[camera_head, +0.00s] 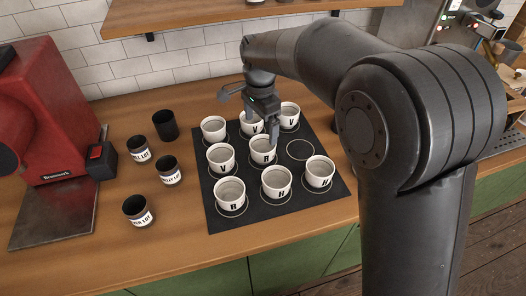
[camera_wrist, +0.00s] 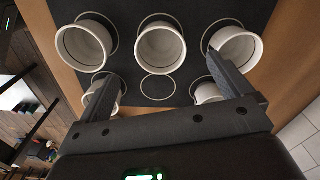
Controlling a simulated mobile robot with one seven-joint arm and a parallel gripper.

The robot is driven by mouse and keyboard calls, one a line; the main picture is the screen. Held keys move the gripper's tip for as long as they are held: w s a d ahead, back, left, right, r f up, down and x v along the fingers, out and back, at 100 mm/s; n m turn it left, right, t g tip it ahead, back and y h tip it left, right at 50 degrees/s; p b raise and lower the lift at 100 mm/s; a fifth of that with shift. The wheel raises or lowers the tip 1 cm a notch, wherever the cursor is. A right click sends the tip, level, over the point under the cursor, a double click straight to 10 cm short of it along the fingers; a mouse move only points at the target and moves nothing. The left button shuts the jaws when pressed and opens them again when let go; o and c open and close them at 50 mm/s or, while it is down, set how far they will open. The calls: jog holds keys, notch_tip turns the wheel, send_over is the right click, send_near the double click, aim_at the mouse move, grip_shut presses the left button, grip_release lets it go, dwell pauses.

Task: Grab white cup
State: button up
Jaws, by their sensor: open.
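White cups with dark letters stand upright in rows on a dark mat (camera_head: 207,205) with ring marks. The middle cup (camera_head: 263,152) also shows in the wrist view (camera_wrist: 160,50). Behind it is a back cup (camera_head: 251,126), partly covered by my gripper. At front are three cups, among them the front-middle cup (camera_head: 276,183) and the front-right cup (camera_head: 319,173). One ring (camera_head: 300,149) at the right is empty. My gripper (camera_head: 261,117) is open and empty over the mat. Its fingers (camera_wrist: 162,70) hide parts of several cups in the wrist view.
Left of the mat are dark labelled cups, including one at the front (camera_head: 137,211), and a plain black cup (camera_head: 165,125). A red machine (camera_head: 55,115) stands further left. A shelf (camera_head: 170,17) hangs above. The wooden counter (camera_head: 180,250) is bare in front.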

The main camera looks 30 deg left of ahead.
aim_at(263, 147)
notch_tip(263, 147, down, 5)
jog(key=shift+r, duration=0.1)
jog(key=shift+w+d+f, duration=0.1)
jog(key=shift+w+f, duration=0.05)
jog(key=shift+f, duration=1.25)
jog(key=shift+w+d+f, duration=0.1)
jog(key=shift+w+f, duration=0.05)
jog(key=shift+f, duration=1.2)
jog(key=shift+c, duration=0.2)
jog(key=c, duration=1.2)
jog(key=shift+o, duration=0.2)
jog(key=shift+r, duration=0.1)
